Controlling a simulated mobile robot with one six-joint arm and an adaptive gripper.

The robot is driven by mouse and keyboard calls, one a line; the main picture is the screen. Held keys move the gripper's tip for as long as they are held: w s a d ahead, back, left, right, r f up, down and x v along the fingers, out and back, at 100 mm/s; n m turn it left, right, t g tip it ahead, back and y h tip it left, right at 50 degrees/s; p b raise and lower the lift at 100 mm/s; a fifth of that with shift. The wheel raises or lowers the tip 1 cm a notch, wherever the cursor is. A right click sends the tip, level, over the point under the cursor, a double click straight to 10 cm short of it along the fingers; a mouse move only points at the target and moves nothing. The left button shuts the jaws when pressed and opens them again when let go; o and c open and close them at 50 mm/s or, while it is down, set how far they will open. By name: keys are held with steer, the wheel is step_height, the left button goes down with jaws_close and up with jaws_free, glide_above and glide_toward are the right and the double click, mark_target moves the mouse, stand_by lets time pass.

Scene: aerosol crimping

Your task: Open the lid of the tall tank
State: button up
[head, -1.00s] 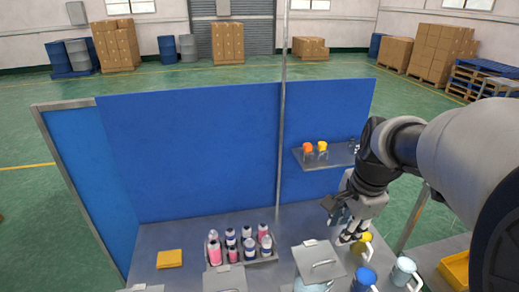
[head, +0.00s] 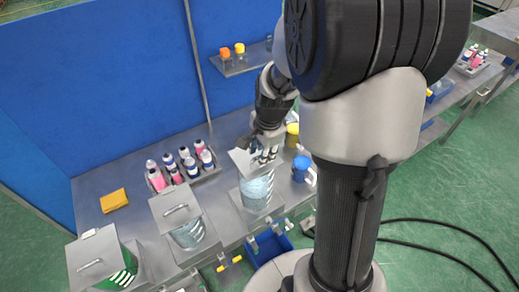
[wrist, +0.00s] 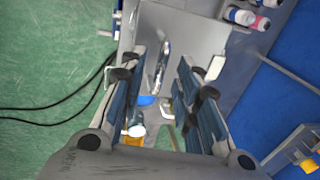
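The tall tank (head: 257,192) is a clear vessel with pale blue contents, standing on the bench below my gripper. Its flat grey square lid (head: 241,160) is on top. In the wrist view the lid (wrist: 192,38) shows its curved metal handle (wrist: 162,66) ahead of and between my fingers. My gripper (head: 267,153) is over the lid, fingers apart; the wrist view shows it open (wrist: 166,92). I cannot tell whether a finger touches the handle. In the head view the fingers hide the handle.
Two other lidded tanks stand left: a middle one (head: 188,232) and a green one (head: 122,270). Bottles (head: 184,165) stand in a rack behind. A blue mug (head: 301,168) and a yellow mug (head: 292,135) are right of the tank. A yellow cloth (head: 114,201) lies at left.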

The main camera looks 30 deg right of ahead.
steer(key=shift+c, duration=0.4)
jaws_close()
stand_by(0.4)
